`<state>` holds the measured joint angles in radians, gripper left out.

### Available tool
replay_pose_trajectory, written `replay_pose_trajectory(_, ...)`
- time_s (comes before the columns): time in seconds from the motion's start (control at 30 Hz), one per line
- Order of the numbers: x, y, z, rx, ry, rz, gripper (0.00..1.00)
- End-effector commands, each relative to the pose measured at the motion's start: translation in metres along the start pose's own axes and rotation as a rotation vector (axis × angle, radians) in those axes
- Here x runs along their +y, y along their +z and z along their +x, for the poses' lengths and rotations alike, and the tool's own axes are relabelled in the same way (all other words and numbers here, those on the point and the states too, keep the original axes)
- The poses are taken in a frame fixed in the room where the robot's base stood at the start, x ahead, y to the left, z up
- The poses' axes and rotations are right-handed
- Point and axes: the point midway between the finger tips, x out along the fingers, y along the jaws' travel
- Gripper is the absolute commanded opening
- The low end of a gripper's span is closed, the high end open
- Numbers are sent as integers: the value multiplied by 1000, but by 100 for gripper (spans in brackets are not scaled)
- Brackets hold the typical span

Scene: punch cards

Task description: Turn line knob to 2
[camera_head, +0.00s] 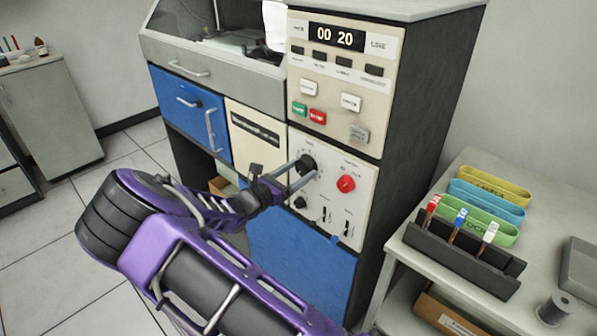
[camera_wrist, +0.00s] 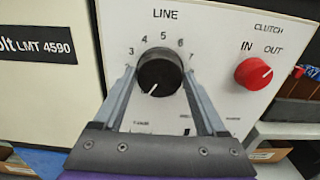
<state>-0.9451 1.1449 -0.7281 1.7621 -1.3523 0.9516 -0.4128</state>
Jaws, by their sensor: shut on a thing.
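The black line knob (camera_wrist: 160,77) sits on the white panel under the word LINE in the wrist view. The digits 3 to 7 show around its top; lower digits are hidden or unclear near the left finger. Its white pointer mark points down and slightly left. My gripper (camera_wrist: 159,72) is shut on the knob, one finger on each side. In the head view, the knob (camera_head: 306,164) is at the ends of my gripper's fingers (camera_head: 296,173). The display (camera_head: 337,37) above reads 00 20, with LINE printed at its right.
A red clutch knob (camera_wrist: 254,74) is right of the line knob, between IN and OUT. Small switches (camera_head: 323,214) are below. A blue drawer (camera_head: 190,110) is at the left.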

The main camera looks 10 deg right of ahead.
Motion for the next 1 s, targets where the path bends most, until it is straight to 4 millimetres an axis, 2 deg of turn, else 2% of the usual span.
replay_pose_trajectory(0.27, 0, -1, 0, 0, 0, 32, 18)
replay_pose_trajectory(0.47, 0, -1, 0, 0, 0, 132, 18)
replay_pose_trajectory(1.0, 0, -3, 0, 1, -1, 622, 18)
